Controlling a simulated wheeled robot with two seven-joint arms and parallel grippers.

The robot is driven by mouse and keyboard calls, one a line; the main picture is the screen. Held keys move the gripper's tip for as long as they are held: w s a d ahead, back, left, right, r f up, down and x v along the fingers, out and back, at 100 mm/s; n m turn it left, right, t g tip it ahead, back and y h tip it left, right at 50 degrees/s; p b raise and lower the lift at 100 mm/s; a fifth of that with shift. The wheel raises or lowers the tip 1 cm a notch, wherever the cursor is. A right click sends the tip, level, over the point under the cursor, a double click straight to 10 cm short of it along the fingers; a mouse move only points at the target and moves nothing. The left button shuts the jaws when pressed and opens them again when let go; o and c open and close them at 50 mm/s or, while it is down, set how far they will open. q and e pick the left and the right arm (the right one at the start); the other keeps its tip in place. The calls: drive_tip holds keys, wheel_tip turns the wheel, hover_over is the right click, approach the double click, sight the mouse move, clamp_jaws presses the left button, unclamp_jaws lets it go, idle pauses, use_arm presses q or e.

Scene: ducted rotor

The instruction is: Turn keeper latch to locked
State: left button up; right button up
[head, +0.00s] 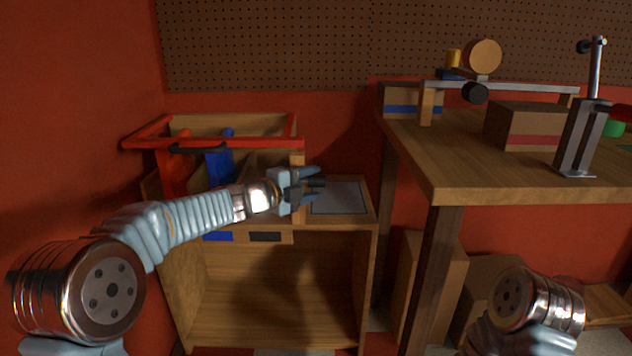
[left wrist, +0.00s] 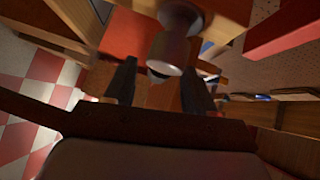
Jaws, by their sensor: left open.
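My left gripper (head: 315,188) is open beside a wooden post (head: 298,160) at the right end of the red-framed rack, above the low cabinet. A small dark knob (head: 317,182), which looks like the keeper latch, shows between its fingers. In the left wrist view a dark round knob with a pale end (left wrist: 172,52) stands at the gap between the two fingers (left wrist: 160,86). I cannot tell whether the fingers touch it, nor which way the latch is turned. My right gripper is out of view; only part of my right arm shows at bottom right.
The red-framed rack (head: 215,142) holds red and blue items behind my left arm. A grey mat (head: 338,197) lies on the cabinet (head: 368,222) to the right of the gripper. A wooden workbench (head: 470,180) with a metal stand (head: 577,140) and boxes is at right.

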use_arm(q)
drive_tip(key=shift+x, duration=1.2)
clamp_jaws()
